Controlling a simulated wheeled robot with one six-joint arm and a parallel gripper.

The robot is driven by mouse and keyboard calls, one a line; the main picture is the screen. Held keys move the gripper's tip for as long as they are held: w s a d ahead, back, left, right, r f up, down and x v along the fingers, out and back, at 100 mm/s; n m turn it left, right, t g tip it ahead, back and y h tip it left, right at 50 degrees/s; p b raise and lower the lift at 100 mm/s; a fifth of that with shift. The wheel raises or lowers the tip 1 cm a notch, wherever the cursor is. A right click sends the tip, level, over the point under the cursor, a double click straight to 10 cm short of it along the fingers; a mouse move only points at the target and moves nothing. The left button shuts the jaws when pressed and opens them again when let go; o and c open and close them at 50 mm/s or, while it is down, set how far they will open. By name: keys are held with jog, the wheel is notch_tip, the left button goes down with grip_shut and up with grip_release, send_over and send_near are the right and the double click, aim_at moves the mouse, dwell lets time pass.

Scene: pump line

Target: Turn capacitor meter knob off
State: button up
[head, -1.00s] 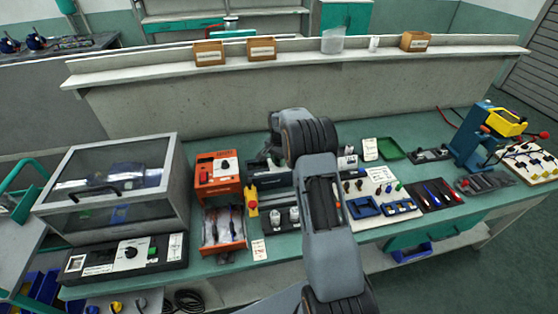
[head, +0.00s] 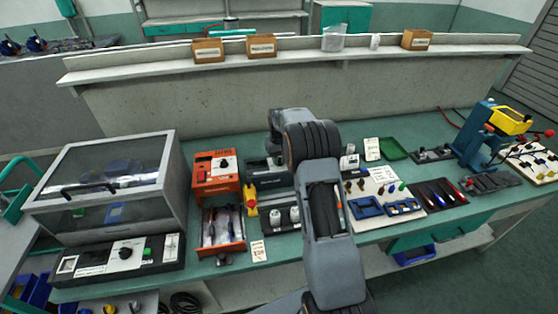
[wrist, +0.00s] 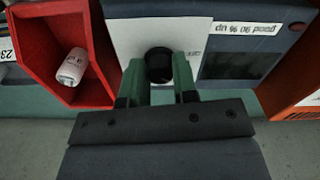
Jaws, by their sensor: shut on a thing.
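The capacitor meter (wrist: 212,25) is a dark box with a white panel, a round black knob (wrist: 158,65) and a dark display window, seen upside down in the wrist view. My gripper (wrist: 160,72) has its green fingers on either side of the knob, shut on it. The knob's pointer mark cannot be made out. In the head view, the dark meter (head: 262,172) stands behind my arm, partly covered by it, and my fingers are hidden there.
In the wrist view, a red tray (wrist: 98,92) with a white capacitor (wrist: 74,66) lies left of the knob, and an orange box (wrist: 300,85) is at right. In the head view, an orange unit (head: 213,188) stands left of the meter. Bench tools crowd the right.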

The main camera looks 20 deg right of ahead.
aim_at(280, 159)
jog(key=n, duration=0.3)
jog(key=shift+n, duration=0.3)
jog(key=shift+n+b, duration=0.35)
jog(key=shift+n, duration=1.35)
jog(key=o, duration=0.9)
notch_tip(280, 159, up, 14)
jog(key=shift+f, duration=0.1)
